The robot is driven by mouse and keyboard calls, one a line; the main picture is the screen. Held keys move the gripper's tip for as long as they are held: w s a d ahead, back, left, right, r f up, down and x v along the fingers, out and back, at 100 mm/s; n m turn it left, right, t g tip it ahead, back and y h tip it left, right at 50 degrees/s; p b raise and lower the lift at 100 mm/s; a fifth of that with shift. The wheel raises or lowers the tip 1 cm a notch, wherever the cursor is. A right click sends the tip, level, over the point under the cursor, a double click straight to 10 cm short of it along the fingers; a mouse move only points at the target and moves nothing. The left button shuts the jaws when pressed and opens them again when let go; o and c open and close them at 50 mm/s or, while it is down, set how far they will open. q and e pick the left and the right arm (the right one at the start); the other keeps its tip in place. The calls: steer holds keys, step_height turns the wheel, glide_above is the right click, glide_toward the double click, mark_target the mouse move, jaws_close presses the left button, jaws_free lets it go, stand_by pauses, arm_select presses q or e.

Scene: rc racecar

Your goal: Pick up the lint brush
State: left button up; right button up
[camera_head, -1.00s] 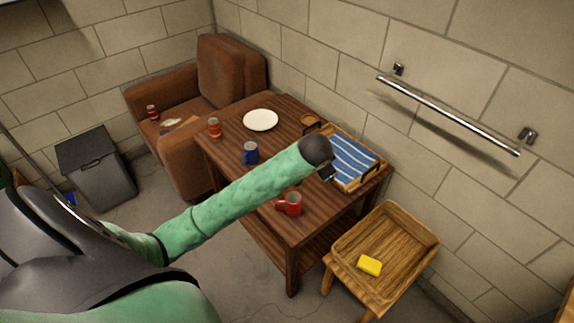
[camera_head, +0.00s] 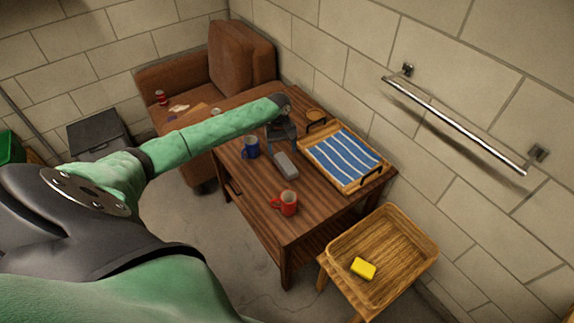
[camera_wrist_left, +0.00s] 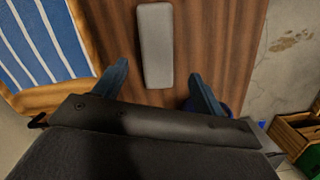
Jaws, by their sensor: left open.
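A grey, elongated block with rounded edges, which looks like the lint brush (camera_head: 286,166), lies flat on the brown wooden table (camera_head: 262,192). It also shows in the left wrist view (camera_wrist_left: 155,45), lying lengthwise ahead of the jaws. My left gripper (camera_head: 282,148) is open and empty and points down over the table, just behind the brush in the head view. In the left wrist view its two fingertips (camera_wrist_left: 159,72) are spread, one to each side of the brush's near end. I cannot tell the height between them. My right gripper is not in view.
A blue mug (camera_head: 250,147) stands left of the brush, and a red mug (camera_head: 288,203) nearer the front. A wooden tray with blue-striped cloth (camera_head: 343,158) lies to the right.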

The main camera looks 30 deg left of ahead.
mark_target(285, 162)
arm_select(q)
steer(key=shift+d+r+n, duration=0.1)
steer(key=shift+d+n, duration=0.2)
steer(key=shift+n, duration=0.4)
steer(key=shift+s+r+n, duration=0.1)
steer(key=shift+s+n, duration=0.05)
steer(key=shift+n, duration=0.55)
step_height(285, 162, down, 2)
steer(key=shift+d+f+p, duration=0.15)
steer(key=shift+p, duration=0.25)
steer(key=f, duration=0.1)
steer(key=f+p, duration=0.2)
steer(key=f, duration=0.1)
steer(key=shift+d+f, duration=0.1)
steer(key=shift+d, duration=0.2)
steer(key=shift+s+d+f, duration=0.1)
steer(key=shift+f, duration=0.55)
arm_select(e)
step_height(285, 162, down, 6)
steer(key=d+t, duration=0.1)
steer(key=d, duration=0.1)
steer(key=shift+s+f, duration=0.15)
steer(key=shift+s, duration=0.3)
arm_select(q)
steer(key=c, duration=1.1)
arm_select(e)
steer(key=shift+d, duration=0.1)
